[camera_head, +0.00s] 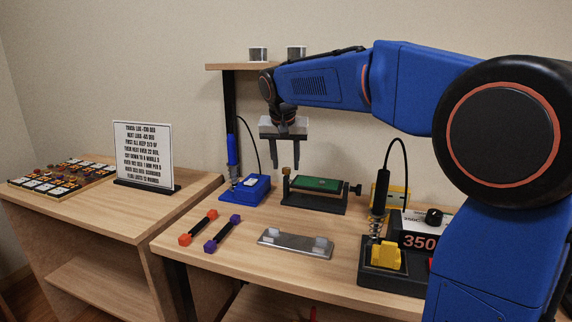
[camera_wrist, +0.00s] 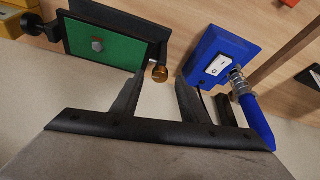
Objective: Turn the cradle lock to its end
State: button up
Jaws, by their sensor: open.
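The cradle (camera_head: 314,204) is a dark holder with a green board (camera_head: 316,184) in it, standing on the workbench. A small brass knob (camera_head: 286,171) is at its left end and a dark knob (camera_head: 355,190) at its right end. I cannot tell for certain which knob is the lock. My gripper (camera_head: 285,139) points down, open and empty, above the brass knob. In the wrist view, the brass knob (camera_wrist: 159,73) shows between and just beyond the fingertips (camera_wrist: 161,84), with no contact visible. The green board (camera_wrist: 98,45) lies to its left.
A blue soldering-iron base (camera_head: 246,190) stands close left of the cradle. A black station with a coiled holder (camera_head: 378,226) is at right. Two tools (camera_head: 222,233) and a metal plate (camera_head: 295,243) lie in front. A text sign (camera_head: 143,155) stands on the left shelf.

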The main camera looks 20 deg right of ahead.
jog(key=shift+w+d+f, duration=0.1)
jog(key=shift+w+f, duration=0.1)
jog(key=shift+f, duration=0.35)
grip_shut()
jog(key=shift+m, duration=0.3)
jog(key=shift+w+a+m+g+h, duration=0.1)
jog(key=shift+m+g+h, duration=0.3)
jog(key=shift+m, duration=0.95)
jog(key=shift+w+a+m+g+h, duration=0.15)
jog(key=shift+m+h, duration=0.45)
jog(key=shift+m, duration=0.75)
grip_release()
